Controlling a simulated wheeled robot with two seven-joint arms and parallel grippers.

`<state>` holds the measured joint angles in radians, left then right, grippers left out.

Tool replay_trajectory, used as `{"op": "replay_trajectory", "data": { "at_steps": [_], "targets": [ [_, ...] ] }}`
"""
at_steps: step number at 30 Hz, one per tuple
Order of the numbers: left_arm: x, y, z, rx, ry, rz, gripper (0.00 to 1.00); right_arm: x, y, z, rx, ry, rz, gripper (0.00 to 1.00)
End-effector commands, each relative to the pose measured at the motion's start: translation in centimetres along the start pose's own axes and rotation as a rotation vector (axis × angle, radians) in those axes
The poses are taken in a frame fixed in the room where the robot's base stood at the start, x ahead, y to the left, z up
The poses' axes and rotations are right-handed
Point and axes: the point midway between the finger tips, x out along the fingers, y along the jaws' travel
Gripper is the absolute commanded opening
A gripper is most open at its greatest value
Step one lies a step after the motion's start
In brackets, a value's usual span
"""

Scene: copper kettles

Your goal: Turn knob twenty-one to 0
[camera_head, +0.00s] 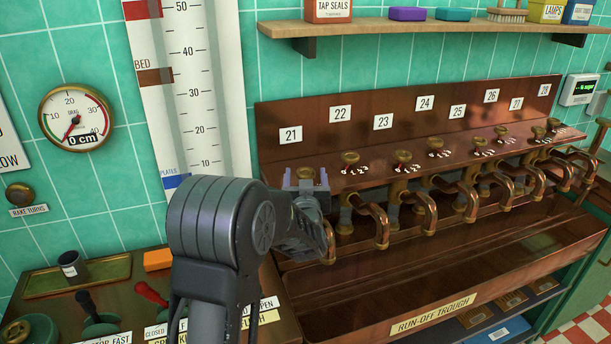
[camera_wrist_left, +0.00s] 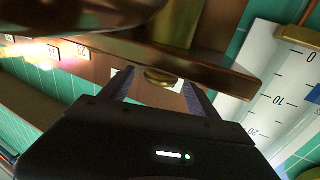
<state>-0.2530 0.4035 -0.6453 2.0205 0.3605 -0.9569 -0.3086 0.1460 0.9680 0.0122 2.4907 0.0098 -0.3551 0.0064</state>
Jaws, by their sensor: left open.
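The number plate 21 (camera_head: 291,135) is on the copper back panel at the left end of the row. Below it, the brass knob twenty-one (camera_head: 306,173) sits between the fingers of my left gripper (camera_head: 306,181). The left gripper is open, with one finger on each side of the knob. In the left wrist view the knob (camera_wrist_left: 160,77) shows between the two spread fingertips (camera_wrist_left: 157,88); I cannot tell whether either touches it. The dial marks of knob twenty-one are hidden by my gripper, so its setting cannot be read. My right gripper is not in view.
Knob 22 (camera_head: 350,158) and several more knobs continue to the right, with copper spouts (camera_head: 379,226) below. The run-off trough (camera_head: 480,275) lies under them. A depth scale (camera_head: 196,80) and a round gauge (camera_head: 75,118) are on the left wall. Levers (camera_head: 150,293) stand at lower left.

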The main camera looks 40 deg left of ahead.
Motion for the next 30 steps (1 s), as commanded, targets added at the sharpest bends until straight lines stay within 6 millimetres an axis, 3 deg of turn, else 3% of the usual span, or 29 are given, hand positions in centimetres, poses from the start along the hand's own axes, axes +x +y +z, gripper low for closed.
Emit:
{"op": "replay_trajectory", "data": {
  "at_steps": [4,26,30],
  "targets": [
    [-0.03,0.0,0.02,0.0,0.0,0.0,0.69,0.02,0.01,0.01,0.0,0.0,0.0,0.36],
    [-0.06,0.01,0.01,0.0,0.0,0.0,0.09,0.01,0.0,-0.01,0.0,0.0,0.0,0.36],
    [-0.06,0.0,0.04,0.0,0.0,0.002,0.08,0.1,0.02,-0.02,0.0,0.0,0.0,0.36]
  ]
}}
